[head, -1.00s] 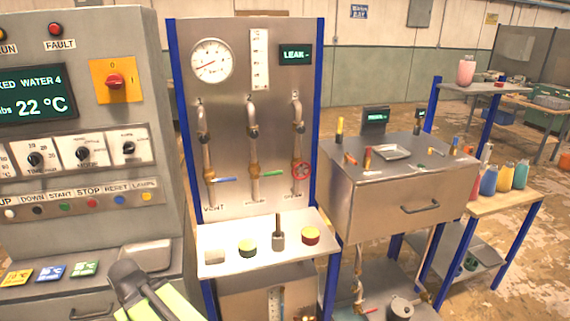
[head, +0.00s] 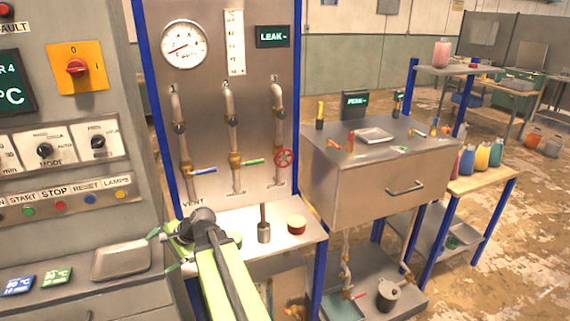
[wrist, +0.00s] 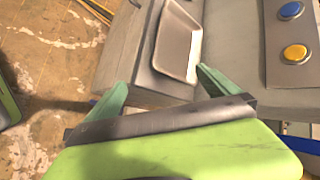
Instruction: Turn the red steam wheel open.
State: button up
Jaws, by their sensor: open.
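The red steam wheel (head: 284,157) is a small spoked handwheel on the rightmost of three vertical pipes on the steel panel (head: 261,100). It is in plain sight in the head view and not in the wrist view. My gripper (head: 162,252) is low and to the left of the wheel, well apart from it, near the console edge. In the wrist view my gripper (wrist: 161,88) shows two green fingers spread apart with nothing between them.
A blue lever (head: 204,170) and a green lever (head: 251,161) sit on the other pipes. A shelf below holds a dark weight (head: 264,228) and a red-topped round block (head: 297,224). A steel cabinet (head: 375,180) stands close right. A metal tray (head: 120,262) lies on the console.

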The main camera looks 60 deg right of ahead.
jog(key=s+d+r+m+t+h, duration=0.25)
jog(key=d+m, duration=0.35)
jog(key=d, duration=0.6)
jog(key=m+t+h+b, duration=0.3)
jog(key=m+h, duration=0.9)
jog(key=m, duration=1)
send_near(285, 158)
jog(key=x, duration=1)
jog(key=shift+w+d, duration=0.15)
jog(key=shift+w, duration=0.1)
